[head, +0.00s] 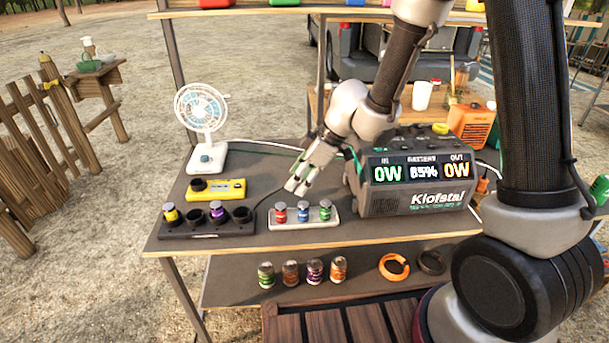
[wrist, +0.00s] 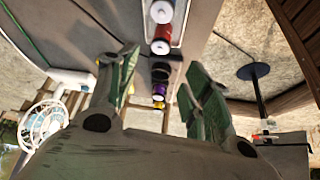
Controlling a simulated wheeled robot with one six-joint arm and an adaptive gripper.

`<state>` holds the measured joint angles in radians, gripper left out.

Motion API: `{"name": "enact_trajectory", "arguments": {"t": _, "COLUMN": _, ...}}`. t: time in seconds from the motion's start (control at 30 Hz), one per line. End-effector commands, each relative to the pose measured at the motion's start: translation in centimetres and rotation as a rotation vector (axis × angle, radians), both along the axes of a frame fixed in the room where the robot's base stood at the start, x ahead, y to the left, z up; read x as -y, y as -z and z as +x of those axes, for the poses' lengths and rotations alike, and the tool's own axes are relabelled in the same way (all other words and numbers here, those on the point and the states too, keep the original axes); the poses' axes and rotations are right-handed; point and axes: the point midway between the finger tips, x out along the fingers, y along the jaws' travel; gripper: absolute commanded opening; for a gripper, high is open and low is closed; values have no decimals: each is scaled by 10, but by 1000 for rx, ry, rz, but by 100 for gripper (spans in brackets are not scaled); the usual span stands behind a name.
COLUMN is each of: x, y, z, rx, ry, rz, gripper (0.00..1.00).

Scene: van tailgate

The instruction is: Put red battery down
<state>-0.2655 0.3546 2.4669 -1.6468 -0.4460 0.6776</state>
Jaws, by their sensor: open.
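The red battery (head: 281,213) stands upright at the left end of a white tray (head: 303,221), beside a blue battery (head: 303,212) and a green battery (head: 325,210). It also shows in the wrist view (wrist: 161,33), near the top between the fingers. My gripper (head: 297,187) is open and empty, just behind and above the tray. In the wrist view its two green fingers (wrist: 162,68) are spread wide with nothing between them touching.
A black holder (head: 208,228) with yellow-topped and purple batteries stands left of the tray; a yellow charger (head: 217,189) is behind it. A fan (head: 203,123) stands back left. A grey power station (head: 413,180) stands close right.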

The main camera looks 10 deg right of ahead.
Motion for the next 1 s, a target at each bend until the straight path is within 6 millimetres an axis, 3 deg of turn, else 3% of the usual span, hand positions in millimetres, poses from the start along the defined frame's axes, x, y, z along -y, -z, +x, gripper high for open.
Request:
{"name": "enact_trajectory", "arguments": {"t": 0.23, "x": 4, "y": -5, "z": 0, "rx": 3, "ry": 4, "rz": -2, "gripper": 50}}
{"name": "enact_trajectory", "arguments": {"t": 0.37, "x": 25, "y": -29, "z": 23, "rx": 85, "ry": 88, "rz": -28, "gripper": 50}}
{"name": "enact_trajectory", "arguments": {"t": 0.47, "x": 75, "y": -77, "z": 57, "rx": 220, "ry": 264, "rz": -85, "gripper": 50}}
{"name": "enact_trajectory", "arguments": {"t": 0.57, "x": 158, "y": -144, "z": 69, "rx": 345, "ry": 531, "rz": -168, "gripper": 50}}
{"name": "enact_trajectory", "arguments": {"t": 0.63, "x": 219, "y": -184, "z": 50, "rx": 380, "ry": 729, "rz": -223, "gripper": 50}}
{"name": "enact_trajectory", "arguments": {"t": 0.7, "x": 270, "y": -212, "z": 13, "rx": 364, "ry": 914, "rz": -257, "gripper": 50}}
{"name": "enact_trajectory", "arguments": {"t": 0.8, "x": 316, "y": -230, "z": -59, "rx": 265, "ry": 1127, "rz": -265, "gripper": 50}}
{"name": "enact_trajectory", "arguments": {"t": 0.9, "x": 326, "y": -229, "z": -128, "rx": 125, "ry": 1254, "rz": -224, "gripper": 50}}
{"name": "enact_trajectory", "arguments": {"t": 1.0, "x": 317, "y": -223, "z": -178, "rx": 1, "ry": 1303, "rz": -165, "gripper": 50}}
